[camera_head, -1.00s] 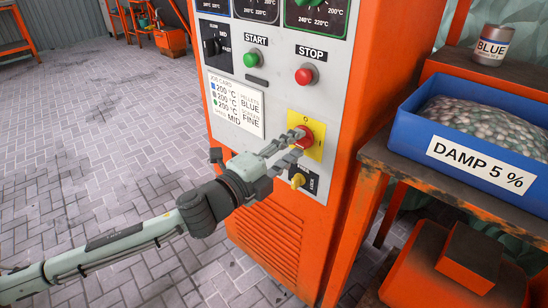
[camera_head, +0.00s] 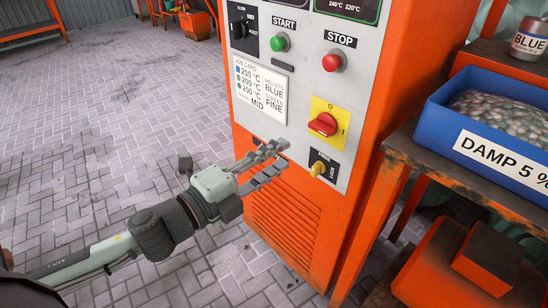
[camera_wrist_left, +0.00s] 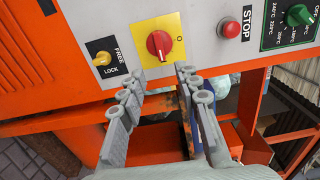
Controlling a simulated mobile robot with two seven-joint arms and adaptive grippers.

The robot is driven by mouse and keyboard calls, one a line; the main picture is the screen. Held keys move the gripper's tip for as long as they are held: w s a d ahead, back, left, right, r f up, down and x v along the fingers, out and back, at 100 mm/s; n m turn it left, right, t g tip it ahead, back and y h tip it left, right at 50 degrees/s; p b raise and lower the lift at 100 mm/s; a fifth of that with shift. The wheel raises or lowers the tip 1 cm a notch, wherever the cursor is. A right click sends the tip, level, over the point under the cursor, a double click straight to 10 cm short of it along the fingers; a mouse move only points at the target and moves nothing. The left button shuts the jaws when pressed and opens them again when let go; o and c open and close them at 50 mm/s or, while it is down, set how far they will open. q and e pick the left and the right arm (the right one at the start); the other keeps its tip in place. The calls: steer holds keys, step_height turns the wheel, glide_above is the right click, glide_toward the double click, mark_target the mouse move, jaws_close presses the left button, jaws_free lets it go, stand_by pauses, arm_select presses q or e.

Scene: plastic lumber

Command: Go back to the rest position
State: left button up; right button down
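My left gripper (camera_head: 272,158) is in front of the orange machine's grey panel in the head view, to the left of and below the red rotary switch (camera_head: 323,124) on its yellow plate. The wrist view shows the left gripper (camera_wrist_left: 158,95) with its two fingers apart and nothing between them. The same red switch (camera_wrist_left: 159,45) is beyond the fingertips there, apart from them. My right gripper is not in view.
The panel carries a green START button (camera_head: 280,42), a red STOP button (camera_head: 334,61), a job card (camera_head: 260,87) and a yellow FREE/LOCK knob (camera_head: 318,169). A blue bin (camera_head: 432,125) labelled DAMP 5 % stands on the right-hand shelf. Paved floor (camera_head: 90,130) lies open at left.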

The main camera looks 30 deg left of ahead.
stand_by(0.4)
arm_select(q)
steer(key=a+f+n+g+y, duration=0.3)
steer(key=a+f+n+y, duration=0.3)
steer(key=f, duration=0.5)
steer(key=a+f+n+g+y, duration=0.25)
steer(key=a+f+n, duration=0.45)
steer(key=f, duration=0.4)
steer(key=s+d+f+n+g, duration=0.3)
steer(key=s+f, duration=0.4)
steer(key=f, duration=0.3)
steer(key=s+d+f+n+g+h, duration=0.1)
steer(key=s+d+f+n+g, duration=0.2)
steer(key=s+f, duration=0.4)
step_height(320, 180, down, 3)
steer(key=shift+s+d+n+g, duration=0.2)
steer(key=shift+d+n+g, duration=0.15)
steer(key=shift+n+g, duration=0.7)
